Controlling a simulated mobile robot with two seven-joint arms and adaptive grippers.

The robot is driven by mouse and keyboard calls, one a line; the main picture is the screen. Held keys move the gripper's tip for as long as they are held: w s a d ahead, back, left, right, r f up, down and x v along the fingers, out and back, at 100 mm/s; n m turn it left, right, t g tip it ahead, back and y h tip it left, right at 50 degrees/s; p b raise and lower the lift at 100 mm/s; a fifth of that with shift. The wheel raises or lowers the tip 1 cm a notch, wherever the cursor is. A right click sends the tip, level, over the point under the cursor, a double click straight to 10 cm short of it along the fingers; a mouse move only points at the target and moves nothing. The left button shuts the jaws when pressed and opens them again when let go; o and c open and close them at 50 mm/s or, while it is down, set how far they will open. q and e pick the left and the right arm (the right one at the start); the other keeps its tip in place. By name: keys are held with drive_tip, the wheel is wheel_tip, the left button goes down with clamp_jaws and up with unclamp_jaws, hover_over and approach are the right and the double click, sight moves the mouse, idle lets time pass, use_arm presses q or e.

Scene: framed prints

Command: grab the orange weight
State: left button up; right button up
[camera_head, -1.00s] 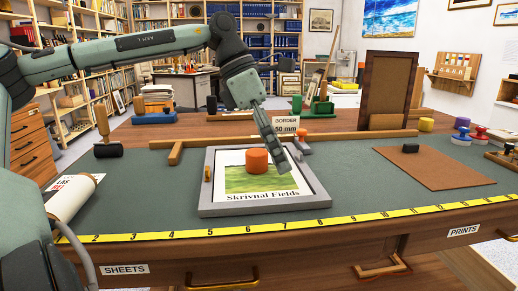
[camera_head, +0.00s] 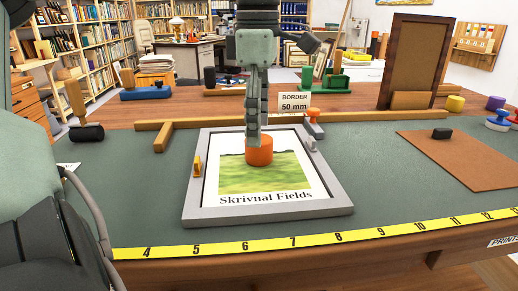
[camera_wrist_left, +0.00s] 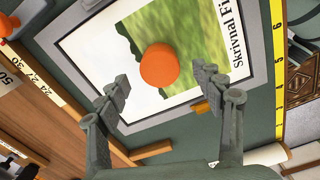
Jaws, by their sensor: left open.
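The orange weight (camera_head: 259,151) is a short round cylinder standing on the "Skrivnal Fields" print (camera_head: 262,177), inside the grey frame (camera_head: 270,213). My left gripper (camera_head: 253,138) is over the weight in the head view and hides part of its top and back. In the left wrist view the weight (camera_wrist_left: 160,65) lies ahead of the two spread fingers of my left gripper (camera_wrist_left: 163,86). The fingers are open and empty, and the weight is about centred between them. My right gripper is not in view.
A "BORDER 50 mm" card (camera_head: 294,103) and a small orange-knobbed tool (camera_head: 313,119) stand behind the frame. Wooden bars (camera_head: 163,136) lie at left. A brown board (camera_head: 470,160) lies at right. A yellow ruler (camera_head: 315,240) runs along the front edge.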

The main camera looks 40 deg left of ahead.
sight(259, 150)
use_arm(q)
wheel_tip(259, 150, down, 4)
drive_tip(key=shift+r, duration=0.1)
drive_tip(key=shift+c, duration=0.6)
drive_tip(key=shift+w+r, duration=0.1)
clamp_jaws()
